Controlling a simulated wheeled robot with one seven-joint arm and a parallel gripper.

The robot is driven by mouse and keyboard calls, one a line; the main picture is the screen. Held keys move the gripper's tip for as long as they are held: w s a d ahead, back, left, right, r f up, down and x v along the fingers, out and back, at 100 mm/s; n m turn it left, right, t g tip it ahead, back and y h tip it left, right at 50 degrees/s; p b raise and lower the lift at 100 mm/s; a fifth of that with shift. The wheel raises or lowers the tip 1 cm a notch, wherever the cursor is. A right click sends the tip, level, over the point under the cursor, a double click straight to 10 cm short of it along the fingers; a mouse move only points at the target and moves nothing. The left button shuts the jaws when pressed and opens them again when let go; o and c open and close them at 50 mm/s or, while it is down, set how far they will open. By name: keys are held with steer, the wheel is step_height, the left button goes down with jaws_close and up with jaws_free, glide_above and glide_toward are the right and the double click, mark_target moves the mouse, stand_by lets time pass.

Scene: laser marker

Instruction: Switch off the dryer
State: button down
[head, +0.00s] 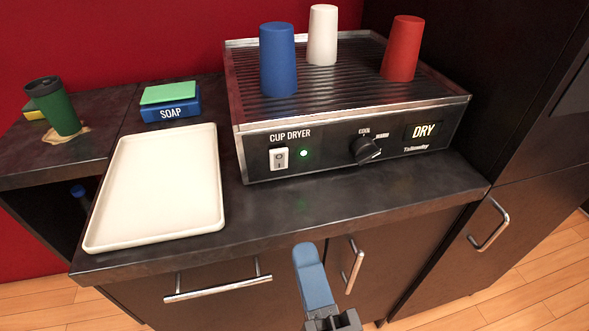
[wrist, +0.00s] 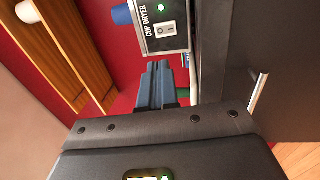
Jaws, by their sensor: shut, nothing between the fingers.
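The cup dryer (head: 350,140) is a dark box with a metal frame on the counter. Its white rocker switch (head: 278,158) is at the left of the front panel, with a lit green light (head: 304,153) beside it. The switch (wrist: 165,29) and green light (wrist: 161,8) also show at the top of the wrist view. A black knob (head: 366,150) and a DRY display (head: 423,131) are further right. My gripper (head: 309,254) is shut and empty, in front of the counter and apart from the switch. Its blue-grey fingers (wrist: 157,75) point toward the dryer.
Blue (head: 278,60), white (head: 323,35) and red (head: 402,48) cups stand upside down on the dryer. A white tray (head: 155,190) lies left of it. A soap box (head: 171,110) and tilted green cup (head: 58,112) are further left. Drawer handles (head: 218,281) stick out below.

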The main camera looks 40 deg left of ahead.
steer(key=p, duration=0.6)
glide_toward(277, 157)
steer(key=x, duration=0.5)
steer(key=shift+w+a+r, duration=0.1)
steer(key=shift+r, duration=0.2)
steer(key=shift+w+a+f+p, duration=0.1)
steer(key=shift+w+a+p, duration=0.2)
steer(key=shift+w+a, duration=0.25)
